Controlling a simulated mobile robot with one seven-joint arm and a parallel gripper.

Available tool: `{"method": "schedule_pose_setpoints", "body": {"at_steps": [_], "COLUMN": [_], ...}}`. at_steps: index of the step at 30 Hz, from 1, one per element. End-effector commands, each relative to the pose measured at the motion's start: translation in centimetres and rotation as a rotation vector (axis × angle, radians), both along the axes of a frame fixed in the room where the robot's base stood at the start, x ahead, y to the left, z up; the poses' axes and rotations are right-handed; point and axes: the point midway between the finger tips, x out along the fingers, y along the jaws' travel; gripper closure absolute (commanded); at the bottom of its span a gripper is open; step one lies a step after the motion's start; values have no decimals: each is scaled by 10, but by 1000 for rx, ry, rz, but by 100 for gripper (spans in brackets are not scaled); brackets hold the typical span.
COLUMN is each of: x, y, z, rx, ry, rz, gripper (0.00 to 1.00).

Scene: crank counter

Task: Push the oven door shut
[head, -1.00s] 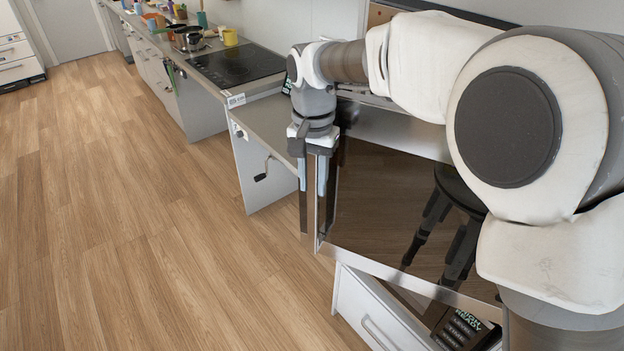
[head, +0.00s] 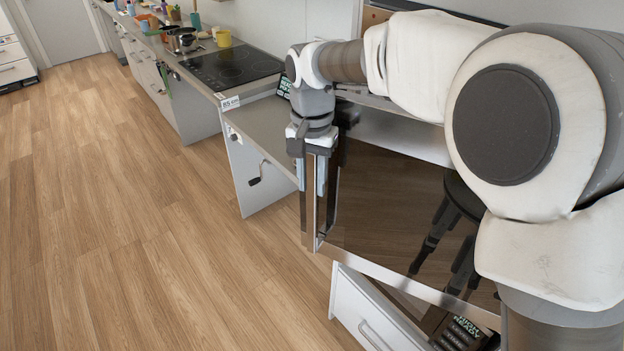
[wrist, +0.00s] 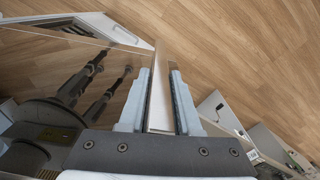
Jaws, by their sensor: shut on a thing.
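The oven door (head: 385,215) is a dark glass panel with a metal frame, standing open in the head view. Its glass mirrors a dark stool-like shape. My gripper (head: 312,200) points down at the door's left edge, with a finger on each side of a thin upright metal bar there. The wrist view shows the gripper (wrist: 160,95) shut on this pale metal bar (wrist: 160,100), which looks like the door's handle. The glass door (wrist: 105,70) lies left of the fingers in that view. My arm hides part of the oven.
Further back are a black cooktop (head: 230,67), a pot and a yellow cup. The wooden floor at left is clear.

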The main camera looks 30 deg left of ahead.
Motion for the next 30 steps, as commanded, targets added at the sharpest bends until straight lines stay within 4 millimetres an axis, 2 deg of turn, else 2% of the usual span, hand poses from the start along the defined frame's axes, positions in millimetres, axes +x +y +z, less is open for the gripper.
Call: {"method": "schedule_pose_setpoints", "body": {"at_steps": [2,3,7,8,20,23,30], "x": [0,0,0,0,0,0,0], "y": [1,1,1,1,1,1,1], "z": [1,1,1,1,6,17,55], "rx": [3,2,2,2,1,3,4], "ry": [-3,-2,-2,-2,-1,-3,-2], "rz": [4,4,2,2,0,0,0], "gripper": [100,66,43,40,40,40,40]}}
